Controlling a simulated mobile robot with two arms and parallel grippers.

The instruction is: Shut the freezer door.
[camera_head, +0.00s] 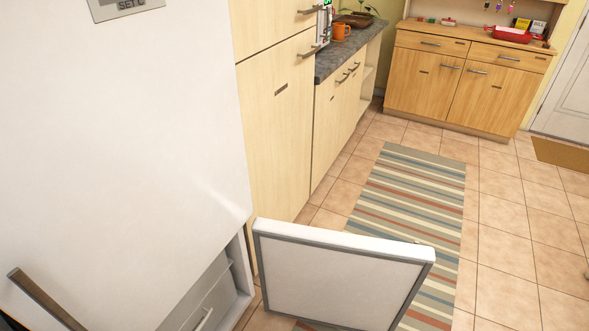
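The freezer door (342,283) stands wide open at the bottom centre, swung out over the floor. Its inner white panel with a grey seal faces me, and its lower part is cut off by the picture edge. The freezer compartment (222,290) is open at the lower left, with a drawer front and a handle showing inside. The white upper fridge door (130,150) above it is shut. Neither of my grippers can be made out, so their states are hidden.
A bar handle (45,299) crosses the fridge front at lower left. Tall wooden cabinets (275,125) stand beside the fridge. A striped rug (415,190) lies beyond the door on the tiles. A wooden sideboard (465,85) stands at the back. Tiled floor (525,235) at right is clear.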

